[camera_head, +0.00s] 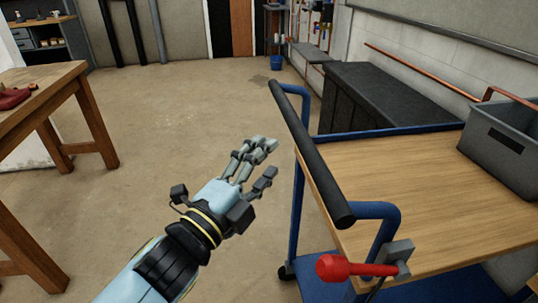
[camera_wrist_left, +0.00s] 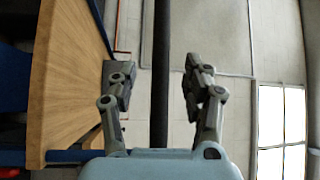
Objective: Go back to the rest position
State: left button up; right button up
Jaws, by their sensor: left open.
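My left gripper (camera_head: 264,163) is open and empty in the head view. It is in the air over the concrete floor, to the left of the cart's black handle bar (camera_head: 310,150). In the left wrist view, the two fingers of this gripper (camera_wrist_left: 158,88) stand apart, and the dark handle bar (camera_wrist_left: 161,70) runs behind the gap between them. I cannot tell from these views how far the bar is from the fingers. My right gripper is in neither view.
A blue cart with a wooden top (camera_head: 420,190) stands at the right, with a grey crate (camera_head: 505,145) on it. A red-knobbed lever (camera_head: 345,267) sticks out by its near corner. A wooden table (camera_head: 40,100) is at the left. The floor (camera_head: 190,110) between is clear.

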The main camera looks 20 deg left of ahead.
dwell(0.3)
pick_arm(q)
jog(key=s+a+f+n+g+y+b, duration=0.1)
jog(key=s+a+f+n+g, duration=0.15)
jog(key=f, duration=0.85)
jog(key=s+a+f+n+g+y+b, duration=0.1)
jog(key=s+a+f+n+g, duration=0.2)
jog(key=f, duration=0.9)
jog(key=s+a+f+n+g+y+b, duration=0.15)
jog(key=s+f, duration=0.35)
jog(key=f, duration=0.6)
jog(key=s+a+f+n+g+b, duration=0.1)
jog(key=s+a+f+n+g, duration=0.15)
jog(key=s+f, duration=0.45)
jog(key=s+a+f+n+g, duration=0.1)
jog(key=s+f+n+g, duration=0.1)
jog(key=s+f+g, duration=0.4)
jog(key=s+a+f+n+g, duration=0.1)
jog(key=s+f+n, duration=0.2)
jog(key=s, duration=0.6)
jog(key=s+a+f+n+g, duration=0.1)
jog(key=s+f+n+g, duration=0.1)
jog(key=s, duration=0.8)
jog(key=shift+f+n+y, duration=0.35)
jog(key=shift+f+n, duration=0.35)
jog(key=shift+n, duration=0.15)
